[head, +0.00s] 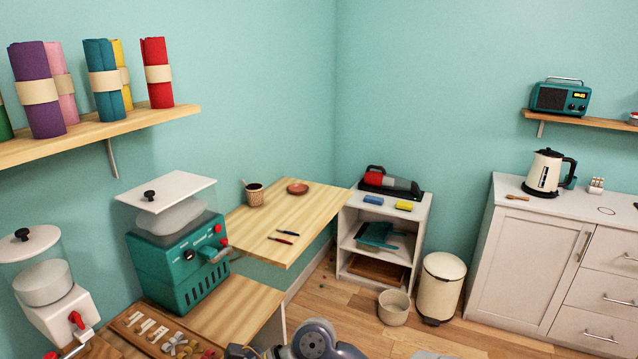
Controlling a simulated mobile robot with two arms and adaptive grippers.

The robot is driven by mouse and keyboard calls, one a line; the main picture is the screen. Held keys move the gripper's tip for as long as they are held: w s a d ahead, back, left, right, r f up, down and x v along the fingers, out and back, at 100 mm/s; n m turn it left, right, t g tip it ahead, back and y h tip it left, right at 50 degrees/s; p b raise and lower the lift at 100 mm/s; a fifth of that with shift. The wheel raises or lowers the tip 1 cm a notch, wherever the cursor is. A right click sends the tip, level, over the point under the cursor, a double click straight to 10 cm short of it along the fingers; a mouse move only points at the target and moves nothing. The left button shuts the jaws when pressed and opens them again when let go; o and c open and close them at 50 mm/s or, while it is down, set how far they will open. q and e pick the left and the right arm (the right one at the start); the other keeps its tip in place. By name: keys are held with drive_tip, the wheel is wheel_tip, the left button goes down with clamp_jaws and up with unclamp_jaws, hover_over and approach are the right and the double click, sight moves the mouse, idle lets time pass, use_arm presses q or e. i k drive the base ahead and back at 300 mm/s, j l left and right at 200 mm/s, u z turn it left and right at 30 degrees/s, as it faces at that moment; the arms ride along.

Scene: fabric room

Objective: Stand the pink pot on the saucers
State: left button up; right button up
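I see no pink pot in the head view. A small reddish-brown dish (298,187), which looks like a saucer, lies on the wooden wall table (312,212). I cannot tell whether it is one saucer or a stack. A tan woven-looking pot (255,197) with dark contents and a stick in it stands to its left on the same table. Neither of my grippers shows. Only grey rounded parts of my own arm show at the bottom edge.
Two pen-like tools (284,239) lie on the wall table. A teal machine (180,262) stands on the lower wooden counter (234,312). A white shelf unit (343,232), a cream bin (440,288) and a basket (394,308) stand beyond. A white cabinet (524,265) is at right.

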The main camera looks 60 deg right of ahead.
sight(298, 189)
drive_tip(key=i+l+z, duration=0.25)
drive_tip(key=l, duration=0.6)
drive_tip(key=i+l+z, duration=0.2)
drive_tip(key=i+l, duration=0.3)
drive_tip(key=l, duration=0.25)
drive_tip(key=i+l+z, duration=0.25)
drive_tip(key=i+l, duration=0.2)
drive_tip(key=l, duration=0.25)
drive_tip(key=i+l+z, duration=0.2)
drive_tip(key=i+l, duration=0.3)
drive_tip(key=l, duration=0.15)
